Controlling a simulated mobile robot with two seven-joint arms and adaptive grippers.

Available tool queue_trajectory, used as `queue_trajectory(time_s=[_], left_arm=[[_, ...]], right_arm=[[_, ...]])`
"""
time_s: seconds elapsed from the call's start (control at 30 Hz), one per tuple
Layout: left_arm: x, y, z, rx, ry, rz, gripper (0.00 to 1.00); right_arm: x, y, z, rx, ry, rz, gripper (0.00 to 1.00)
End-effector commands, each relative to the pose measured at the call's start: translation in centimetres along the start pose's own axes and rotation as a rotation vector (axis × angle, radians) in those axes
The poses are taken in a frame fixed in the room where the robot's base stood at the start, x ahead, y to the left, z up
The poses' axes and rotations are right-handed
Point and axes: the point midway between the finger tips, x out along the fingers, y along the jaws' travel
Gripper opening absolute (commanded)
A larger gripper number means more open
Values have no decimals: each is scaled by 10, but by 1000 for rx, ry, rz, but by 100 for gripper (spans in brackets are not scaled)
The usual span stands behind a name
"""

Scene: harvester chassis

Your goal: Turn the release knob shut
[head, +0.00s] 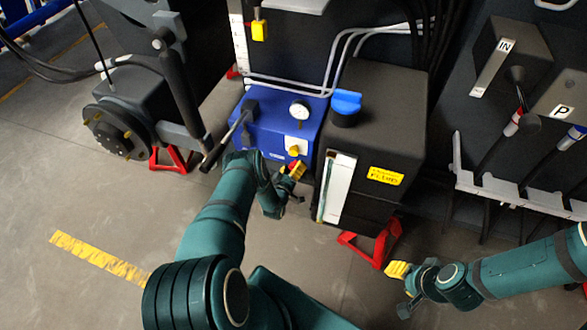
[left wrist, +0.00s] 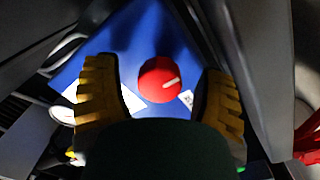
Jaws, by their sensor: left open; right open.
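The release knob (left wrist: 160,80) is a round red knob with a white mark pointing right and slightly up, on a blue face. It sits between the yellow fingers of my left gripper (head: 296,171), which is open. Dark gaps of blue show on both sides, so the fingers are apart from the knob. In the head view the gripper is at the front of the blue pump unit (head: 265,125) and mostly hides the knob. My right gripper (head: 398,288) is open and empty, low at the right above the floor.
A black lever handle (head: 222,146) juts forward left of my left gripper. A gauge (head: 299,109) is on the pump unit. A black tank (head: 378,120) with a blue cap (head: 346,101) stands to the right. Red stands (head: 372,243) are below. The floor in front is clear.

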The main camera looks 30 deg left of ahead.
Motion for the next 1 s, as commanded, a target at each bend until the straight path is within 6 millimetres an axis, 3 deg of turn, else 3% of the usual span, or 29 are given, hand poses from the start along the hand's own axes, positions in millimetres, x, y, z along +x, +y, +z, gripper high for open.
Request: queue_trajectory(time_s=[0.17, 0.2, 0.4, 0.77, 1.0], left_arm=[[0, 0, 0, 0, 0, 0, 70], [0, 0, 0, 0, 0, 0, 65], [0, 0, 0, 0, 0, 0, 0], [0, 0, 0, 43, -2, 0, 0], [0, 0, 1, 184, -7, -5, 0]], right_arm=[[0, 0, 0, 0, 0, 0, 47], [0, 0, 0, 0, 0, 0, 47], [0, 0, 0, 0, 0, 0, 47], [0, 0, 0, 0, 0, 0, 47], [0, 0, 0, 0, 0, 0, 47]])
